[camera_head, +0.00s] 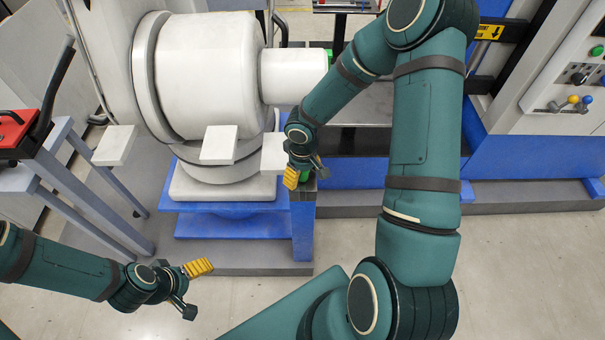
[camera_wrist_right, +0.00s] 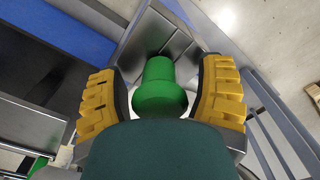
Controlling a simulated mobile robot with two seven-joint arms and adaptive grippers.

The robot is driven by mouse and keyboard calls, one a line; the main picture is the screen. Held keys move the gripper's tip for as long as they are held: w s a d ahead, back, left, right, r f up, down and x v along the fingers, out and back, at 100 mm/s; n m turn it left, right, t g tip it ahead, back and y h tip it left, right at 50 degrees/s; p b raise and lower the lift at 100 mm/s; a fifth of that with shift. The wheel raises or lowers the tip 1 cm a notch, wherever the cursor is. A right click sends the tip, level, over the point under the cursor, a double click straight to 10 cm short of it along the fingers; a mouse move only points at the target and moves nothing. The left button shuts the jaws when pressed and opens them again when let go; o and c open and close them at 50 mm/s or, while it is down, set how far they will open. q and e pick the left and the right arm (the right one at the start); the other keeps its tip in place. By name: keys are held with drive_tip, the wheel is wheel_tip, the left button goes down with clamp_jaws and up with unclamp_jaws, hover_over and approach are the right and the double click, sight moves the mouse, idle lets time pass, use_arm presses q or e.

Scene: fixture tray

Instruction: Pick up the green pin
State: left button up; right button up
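The green pin (camera_wrist_right: 158,88) stands in the middle of the right wrist view, a knob with a narrower top and a wide lower rim. In the head view only a bit of it (camera_head: 306,176) shows beside my right gripper (camera_head: 304,174). In the wrist view the yellow-padded fingers of my right gripper (camera_wrist_right: 160,75) are on either side of the pin, spread, with thin gaps showing. The dark gripper body hides the pin's near part. My left gripper (camera_head: 202,289) is open and empty at the lower left, over the floor.
A grey metal fixture surface (camera_wrist_right: 190,45) lies around the pin. A large white machine (camera_head: 205,75) on a blue base (camera_head: 235,225) stands left of my right gripper. Another green part (camera_wrist_right: 38,166) shows at the wrist view's lower left. A red-topped cart (camera_head: 15,130) is far left.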

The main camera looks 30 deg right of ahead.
clamp_jaws()
